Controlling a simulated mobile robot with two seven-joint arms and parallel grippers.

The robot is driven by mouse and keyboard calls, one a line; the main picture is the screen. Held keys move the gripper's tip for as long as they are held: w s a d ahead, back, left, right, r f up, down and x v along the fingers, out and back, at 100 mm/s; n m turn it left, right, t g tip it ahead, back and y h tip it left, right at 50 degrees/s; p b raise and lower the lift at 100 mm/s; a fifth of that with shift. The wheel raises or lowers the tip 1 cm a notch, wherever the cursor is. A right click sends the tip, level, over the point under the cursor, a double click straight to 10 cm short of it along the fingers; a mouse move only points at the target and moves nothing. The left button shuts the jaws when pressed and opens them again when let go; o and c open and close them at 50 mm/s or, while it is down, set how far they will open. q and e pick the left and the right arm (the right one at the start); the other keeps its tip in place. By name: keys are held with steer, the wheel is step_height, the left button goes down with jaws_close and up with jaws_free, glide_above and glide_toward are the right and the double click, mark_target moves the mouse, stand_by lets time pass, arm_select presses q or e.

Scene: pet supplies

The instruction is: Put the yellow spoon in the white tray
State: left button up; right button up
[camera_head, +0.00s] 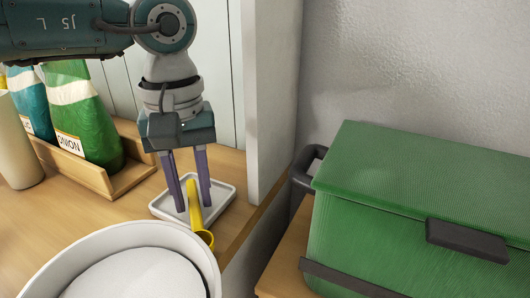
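The yellow spoon (195,208) has its handle over the white tray (228,193) and its round scoop end at the tray's near right edge. I cannot tell whether all of it rests on the tray. The small, shallow tray is on the wooden surface near its right edge. My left gripper (193,208) points down over the tray, its two purple-grey fingers apart with the spoon handle between them. A gap shows between the fingers above the handle, and I see no clear grip on it. My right gripper is not in view.
A large white bowl (60,262) is at the front left, close to the spoon. A white upright panel (262,90) and a green box (400,205) are at the right.

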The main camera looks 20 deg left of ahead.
mark_target(193, 200)
arm_select(q)
step_height(193, 200, up, 12)
stand_by(0.4)
